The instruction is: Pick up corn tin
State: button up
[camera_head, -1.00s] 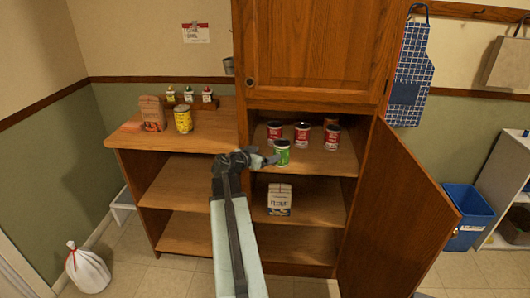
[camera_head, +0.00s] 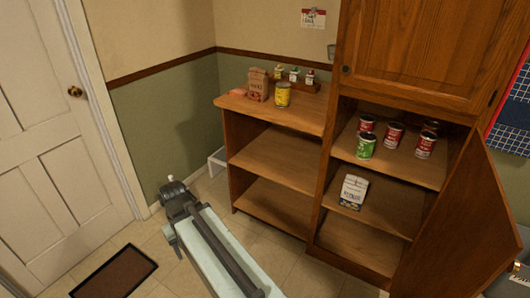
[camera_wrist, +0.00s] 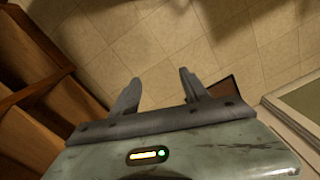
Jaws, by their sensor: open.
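A yellow tin (camera_head: 283,95), its label too small to read, stands upright on the wooden counter top; it looks like the corn tin. A green tin (camera_head: 366,147) stands on the cabinet's upper open shelf. In the head view, my arm's end is left of the shelves, well apart from both tins. Its fingers do not show clearly there. No tin is in the wrist view.
A brown paper bag (camera_head: 258,84) and small spice jars (camera_head: 294,75) stand near the yellow tin. Red tins (camera_head: 394,137) are near the green one. A flour bag (camera_head: 353,191) sits below. The cabinet door (camera_head: 455,240) hangs open at right.

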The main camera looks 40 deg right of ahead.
aim_at(283, 88)
jog(key=z, duration=0.75)
jog(key=i, duration=0.6)
jog(key=u, duration=1.35)
jog(key=i, duration=1.35)
jog(key=z, duration=1.5)
